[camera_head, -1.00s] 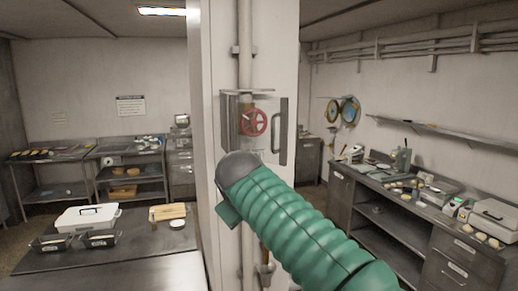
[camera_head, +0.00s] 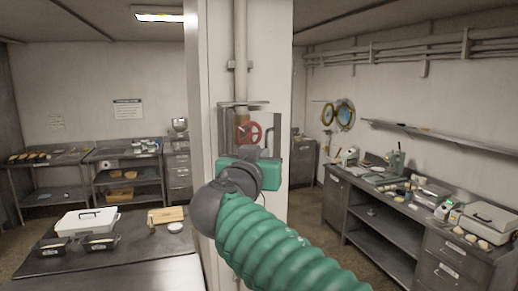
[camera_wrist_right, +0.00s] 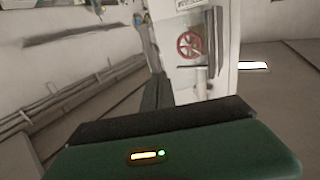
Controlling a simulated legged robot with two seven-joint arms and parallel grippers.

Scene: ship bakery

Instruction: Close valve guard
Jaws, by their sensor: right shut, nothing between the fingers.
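A red valve wheel (camera_head: 249,133) sits on the pale column, behind or beside a guard (camera_head: 226,121) with a dark frame and a see-through panel. A dark upright handle (camera_head: 277,134) stands right of the wheel. I cannot tell how far the guard stands open. My right gripper (camera_head: 256,155), on a green arm, is shut and empty just below the wheel, covering the guard's lower part. Contact cannot be judged. In the right wrist view the wheel (camera_wrist_right: 189,44) and handle (camera_wrist_right: 215,42) show beyond the gripper's green body. My left gripper is not in view.
A vertical pipe (camera_head: 240,60) runs down the column (camera_head: 205,110) above the guard. A low table (camera_head: 130,250) with a white box (camera_head: 87,221) and tins stands left. A steel counter (camera_head: 345,178) with tools and bread stands right. Floor is free between column and counter.

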